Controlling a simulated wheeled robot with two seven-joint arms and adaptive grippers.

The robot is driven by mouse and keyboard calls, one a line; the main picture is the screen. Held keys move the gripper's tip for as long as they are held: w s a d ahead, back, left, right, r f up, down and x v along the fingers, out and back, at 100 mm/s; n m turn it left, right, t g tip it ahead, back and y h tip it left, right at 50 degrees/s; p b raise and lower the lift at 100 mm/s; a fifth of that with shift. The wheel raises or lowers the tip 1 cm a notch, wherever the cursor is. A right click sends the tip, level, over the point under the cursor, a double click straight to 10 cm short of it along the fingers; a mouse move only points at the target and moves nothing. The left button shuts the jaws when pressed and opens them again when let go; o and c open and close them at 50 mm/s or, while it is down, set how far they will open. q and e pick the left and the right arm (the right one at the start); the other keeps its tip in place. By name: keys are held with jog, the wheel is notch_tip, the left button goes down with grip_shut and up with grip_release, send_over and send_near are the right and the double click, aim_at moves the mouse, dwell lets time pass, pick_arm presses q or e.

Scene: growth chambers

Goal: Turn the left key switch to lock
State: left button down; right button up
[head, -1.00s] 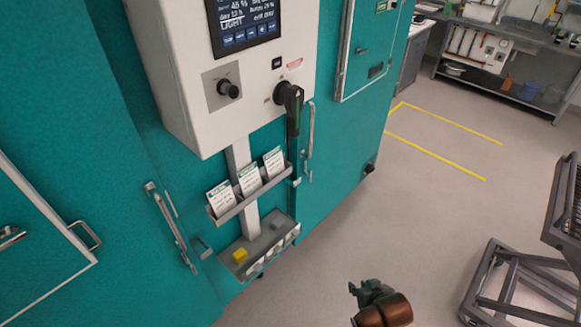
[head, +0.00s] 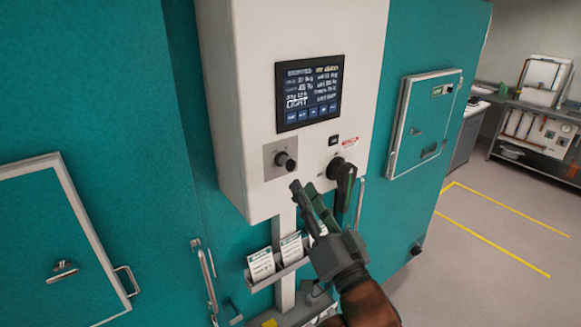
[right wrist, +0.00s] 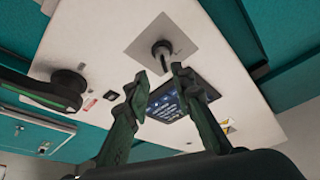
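The key switch (head: 286,162) is a dark round knob on a square grey plate, low on the white control box (head: 238,120). Its key position is too small to read. My right gripper (head: 302,187) is just below and right of it in the head view, fingers pointing up toward the box, apart and empty. In the right wrist view the key switch (right wrist: 162,50) sits just beyond the gap between the open fingertips (right wrist: 158,75). I see no contact. My left gripper is not in view.
A black rotary handle (head: 341,178) sits right of the key switch, close to my right gripper. A display (head: 309,92) is above. A card rack (head: 279,273) and a lower tray hang below. Teal doors with metal handles flank the box. Open floor lies to the right.

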aim_at(293, 171)
jog(key=shift+w+a+r, duration=0.1)
jog(key=shift+a+r, duration=0.15)
jog(key=shift+r, duration=0.2)
jog(key=x, duration=0.7)
jog(key=shift+w+p, duration=0.15)
jog(key=shift+p, duration=0.25)
jog(key=shift+c, duration=0.5)
grip_shut()
